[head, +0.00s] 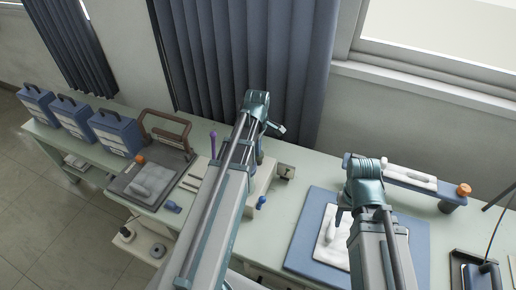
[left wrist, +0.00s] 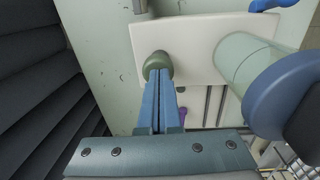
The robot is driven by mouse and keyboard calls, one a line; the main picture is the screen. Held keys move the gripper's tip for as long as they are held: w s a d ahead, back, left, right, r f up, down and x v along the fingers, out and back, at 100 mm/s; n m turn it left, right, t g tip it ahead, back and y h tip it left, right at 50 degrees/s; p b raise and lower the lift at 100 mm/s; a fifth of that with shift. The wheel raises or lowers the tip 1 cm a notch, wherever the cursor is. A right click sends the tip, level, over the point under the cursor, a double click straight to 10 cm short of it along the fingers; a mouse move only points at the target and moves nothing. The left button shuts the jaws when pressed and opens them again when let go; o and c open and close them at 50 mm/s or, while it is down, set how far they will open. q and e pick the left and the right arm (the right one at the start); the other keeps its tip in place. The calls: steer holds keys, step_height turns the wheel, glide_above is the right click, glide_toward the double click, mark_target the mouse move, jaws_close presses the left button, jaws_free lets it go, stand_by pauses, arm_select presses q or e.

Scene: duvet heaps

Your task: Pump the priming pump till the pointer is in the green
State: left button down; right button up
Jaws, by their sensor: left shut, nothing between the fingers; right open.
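My left gripper (left wrist: 159,84) is shut and empty. In the left wrist view its tips are at a rounded grey-green knob (left wrist: 157,64) on a white plate (left wrist: 196,36); whether they touch cannot be told. A pale green cylinder with a blue end (left wrist: 280,95) stands to the right. I take this to be the priming pump. In the head view my left arm hides most of its pale base (head: 262,185), leaving a blue handle (head: 261,202) and a small box (head: 285,170) showing. No pointer or green zone can be made out. My right gripper (head: 339,222) is open over a white pad.
The white pad (head: 329,250) lies on a blue mat (head: 305,235). A blue stand with an orange knob (head: 464,189) is at the right. A purple-topped rod (head: 213,140), a dark tray (head: 125,182) and several blue boxes (head: 117,132) are at the left. Curtains (head: 250,55) hang behind.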

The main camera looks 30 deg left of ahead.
arm_select(q)
steer(key=shift+s+d+f, duration=0.1)
steer(key=shift+s+f, duration=0.05)
steer(key=shift+s, duration=0.1)
stand_by(0.6)
steer(key=shift+r+p, duration=0.45)
steer(key=shift+p, duration=0.2)
step_height(320, 180, up, 13)
steer(key=p, duration=1.3)
steer(key=shift+s, duration=0.2)
steer(key=shift+d, duration=0.1)
